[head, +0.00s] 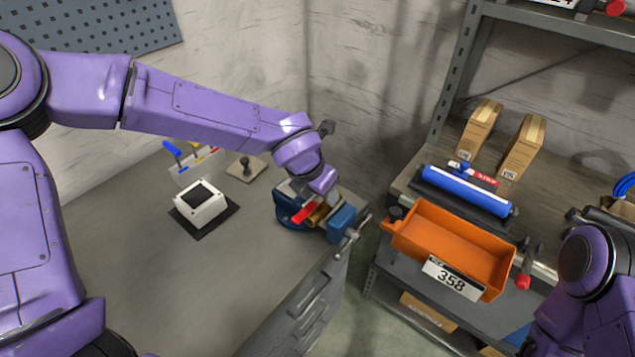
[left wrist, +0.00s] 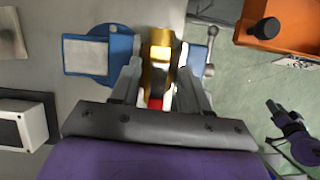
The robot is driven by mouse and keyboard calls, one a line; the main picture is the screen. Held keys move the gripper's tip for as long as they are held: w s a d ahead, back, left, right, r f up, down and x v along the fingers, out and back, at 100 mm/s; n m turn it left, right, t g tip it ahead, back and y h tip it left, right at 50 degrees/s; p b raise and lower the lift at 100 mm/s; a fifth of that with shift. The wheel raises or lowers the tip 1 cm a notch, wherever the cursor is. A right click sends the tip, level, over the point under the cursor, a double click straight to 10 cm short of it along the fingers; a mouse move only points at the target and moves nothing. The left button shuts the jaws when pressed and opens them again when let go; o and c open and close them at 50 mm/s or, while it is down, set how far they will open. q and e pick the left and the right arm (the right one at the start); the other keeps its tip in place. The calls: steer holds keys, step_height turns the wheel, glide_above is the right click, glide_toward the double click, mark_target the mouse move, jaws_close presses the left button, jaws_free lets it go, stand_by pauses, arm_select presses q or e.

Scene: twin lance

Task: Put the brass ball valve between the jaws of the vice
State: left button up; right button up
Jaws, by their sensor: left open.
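The blue vice (head: 341,221) stands near the right edge of the grey bench; its blue body also shows in the left wrist view (left wrist: 120,48). The brass ball valve (head: 319,215) with its red handle (head: 303,212) is at the vice's jaws. In the left wrist view the brass body (left wrist: 160,53) appears between the two jaw sides; I cannot tell its exact depth or contact. My left gripper (left wrist: 160,72) is open, its fingers on either side of the valve. My right gripper (left wrist: 273,106) shows small and dark in the left wrist view, its state unclear.
A white box with a black top (head: 201,208) sits on a dark mat to the left. Behind it are a tool holder (head: 196,166) and a small plate with a knob (head: 246,168). An orange bin (head: 450,236) stands on the shelving at right. The bench front is clear.

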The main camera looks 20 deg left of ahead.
arm_select(q)
steer(key=b+v, duration=0.1)
steer(key=v, duration=1)
steer(key=shift+r, duration=0.3)
steer(key=shift+s, duration=0.1)
stand_by(0.3)
